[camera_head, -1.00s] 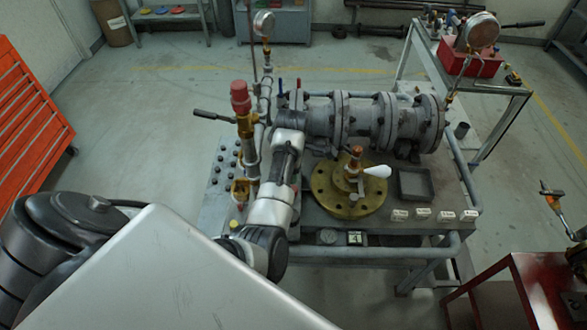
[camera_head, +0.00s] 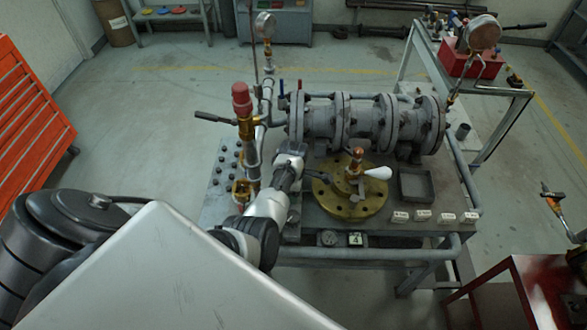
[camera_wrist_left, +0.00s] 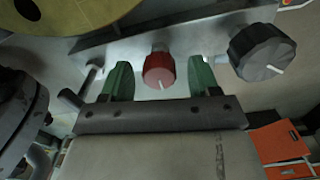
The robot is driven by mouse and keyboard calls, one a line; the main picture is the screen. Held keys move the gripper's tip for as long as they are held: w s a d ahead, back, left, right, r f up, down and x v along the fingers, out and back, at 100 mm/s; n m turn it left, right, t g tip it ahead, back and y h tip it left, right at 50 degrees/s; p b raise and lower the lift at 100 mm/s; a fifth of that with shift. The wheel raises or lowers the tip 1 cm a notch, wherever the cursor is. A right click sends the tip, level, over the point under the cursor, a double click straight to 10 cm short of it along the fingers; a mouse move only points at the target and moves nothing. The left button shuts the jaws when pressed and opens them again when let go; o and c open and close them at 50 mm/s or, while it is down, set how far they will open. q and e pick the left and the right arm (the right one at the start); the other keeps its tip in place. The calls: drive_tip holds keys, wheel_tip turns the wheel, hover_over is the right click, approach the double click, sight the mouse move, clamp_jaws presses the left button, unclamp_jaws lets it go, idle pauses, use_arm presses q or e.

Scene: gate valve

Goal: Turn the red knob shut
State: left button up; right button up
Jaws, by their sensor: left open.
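The red knob (camera_wrist_left: 158,71), round with a white mark on its face, shows in the left wrist view on a pale metal panel. My left gripper (camera_wrist_left: 159,64) is open, with one green finger on each side of the knob. Gaps show between the knob and both fingers, so it is not gripped. In the head view my left arm reaches over the left part of the bench, beside the brass flange. Its fingers cannot be made out there, and I cannot pick out this knob. My right gripper is not in view.
A black knob (camera_wrist_left: 263,52) sits right of the red one. The bench holds a grey pipe assembly (camera_head: 365,120), a brass flange (camera_head: 345,205) with a white-handled lever, and a red-capped valve (camera_head: 241,97). A dark tray (camera_head: 416,186) lies right of the flange.

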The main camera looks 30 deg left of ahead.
use_arm(q)
drive_tip(key=shift+c, duration=0.3)
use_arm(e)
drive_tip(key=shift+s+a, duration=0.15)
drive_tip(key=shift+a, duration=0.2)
use_arm(q)
drive_tip(key=c, duration=0.9)
drive_tip(key=shift+o, duration=0.2)
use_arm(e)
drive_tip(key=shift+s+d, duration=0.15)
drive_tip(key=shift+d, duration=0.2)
